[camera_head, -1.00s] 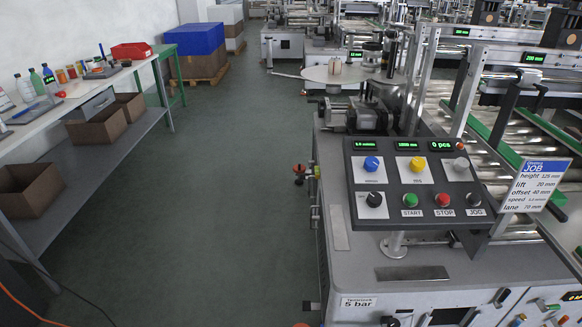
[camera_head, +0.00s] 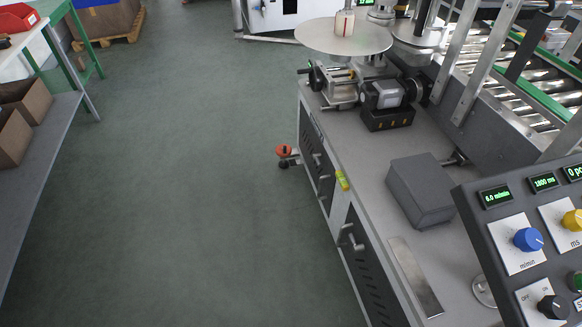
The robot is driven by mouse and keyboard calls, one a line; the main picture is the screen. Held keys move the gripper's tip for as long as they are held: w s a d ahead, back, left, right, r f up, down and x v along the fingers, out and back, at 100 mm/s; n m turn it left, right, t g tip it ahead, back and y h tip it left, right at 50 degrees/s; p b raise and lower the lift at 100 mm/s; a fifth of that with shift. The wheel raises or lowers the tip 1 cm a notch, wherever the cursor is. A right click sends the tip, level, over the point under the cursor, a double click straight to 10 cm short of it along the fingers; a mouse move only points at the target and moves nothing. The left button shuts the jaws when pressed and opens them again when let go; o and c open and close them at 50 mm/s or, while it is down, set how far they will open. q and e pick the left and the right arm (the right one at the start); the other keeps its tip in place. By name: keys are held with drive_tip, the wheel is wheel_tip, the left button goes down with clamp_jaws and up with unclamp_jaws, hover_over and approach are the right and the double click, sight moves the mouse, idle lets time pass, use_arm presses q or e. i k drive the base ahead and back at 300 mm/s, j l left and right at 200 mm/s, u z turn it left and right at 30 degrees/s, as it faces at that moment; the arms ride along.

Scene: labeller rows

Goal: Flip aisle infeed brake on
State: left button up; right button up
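No part in view is marked clearly enough for me to tell which is the aisle infeed brake. The labelling machine (camera_head: 318,96) stands along the aisle on the right. An orange-red knob (camera_head: 283,150) sticks out from its aisle side, with a dark fitting below it. The control panel (camera_head: 486,218) at lower right carries a blue knob (camera_head: 528,239), a yellow knob (camera_head: 573,219) and a black selector knob (camera_head: 553,306). The panel is cut off by the picture edge. Neither of my grippers is in view.
A round plate (camera_head: 342,40) and a metal clamp mechanism (camera_head: 345,84) sit on the machine top, with a grey box (camera_head: 420,188) nearer. The aisle floor (camera_head: 190,190) is clear. A bench with brown cartons (camera_head: 14,138) lines the left.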

sight(293, 162)
drive_tip(key=i+j+z, duration=0.15)
drive_tip(key=i+j, duration=0.2)
drive_tip(key=i+j+z, duration=0.1)
drive_tip(key=i+j, duration=0.35)
drive_tip(key=i+j+z, duration=0.15)
drive_tip(key=i+j, duration=0.3)
drive_tip(key=i+j+z, duration=0.1)
drive_tip(key=i+j, duration=0.35)
drive_tip(key=i+j+z, duration=0.15)
drive_tip(key=i+j, duration=0.2)
drive_tip(key=j, duration=0.2)
drive_tip(key=i+j+z, duration=0.1)
drive_tip(key=i+j, duration=0.25)
drive_tip(key=j, duration=0.25)
